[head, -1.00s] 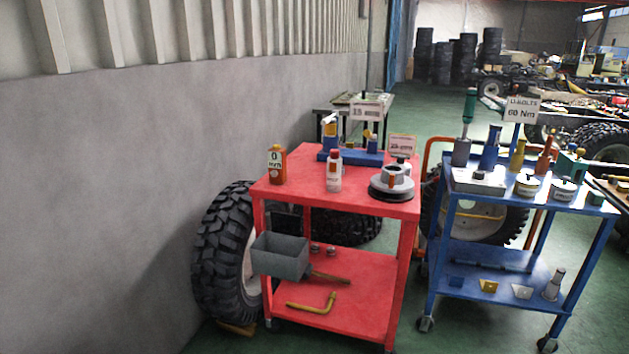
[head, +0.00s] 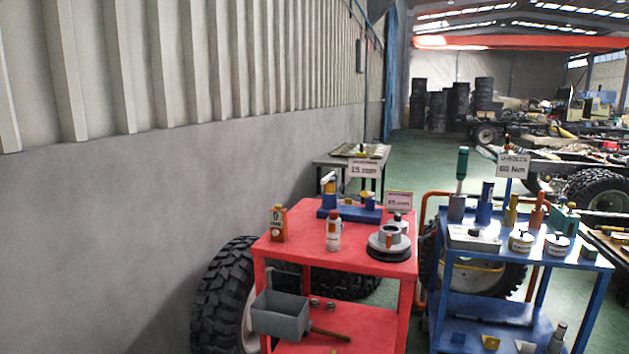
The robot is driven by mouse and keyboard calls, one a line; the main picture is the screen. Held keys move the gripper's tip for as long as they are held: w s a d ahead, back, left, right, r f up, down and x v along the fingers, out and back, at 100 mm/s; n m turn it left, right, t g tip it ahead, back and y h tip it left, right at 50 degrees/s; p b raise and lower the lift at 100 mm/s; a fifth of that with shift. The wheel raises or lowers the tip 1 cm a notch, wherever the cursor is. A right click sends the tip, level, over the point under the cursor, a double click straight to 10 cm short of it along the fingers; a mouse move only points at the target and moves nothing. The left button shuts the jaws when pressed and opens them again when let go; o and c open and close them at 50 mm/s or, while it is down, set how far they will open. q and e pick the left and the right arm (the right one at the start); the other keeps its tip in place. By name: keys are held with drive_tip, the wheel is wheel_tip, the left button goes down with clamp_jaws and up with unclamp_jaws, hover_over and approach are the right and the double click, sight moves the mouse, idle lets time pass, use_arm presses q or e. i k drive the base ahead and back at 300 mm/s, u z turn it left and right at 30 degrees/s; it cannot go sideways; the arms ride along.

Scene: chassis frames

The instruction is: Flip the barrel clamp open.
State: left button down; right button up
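A blue fixture (head: 343,214) stands at the back of the red cart's top. It has an upright yellow and blue part (head: 329,195) at its left end, with a pale piece on top, and a shorter yellow and blue part (head: 369,199) at its right. This may be the barrel clamp, but it is too small to tell whether a clamp there is open or shut. Neither of my grippers is in view.
The red cart (head: 285,248) also holds an orange can (head: 278,223), a white bottle (head: 333,232) and a grey round part (head: 390,240). A blue cart (head: 480,262) with tools stands to the right. A tyre (head: 215,300) leans by the wall at left.

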sight(329, 177)
drive_tip(key=u, duration=0.35)
drive_tip(key=i, duration=2.35)
drive_tip(key=z, duration=0.85)
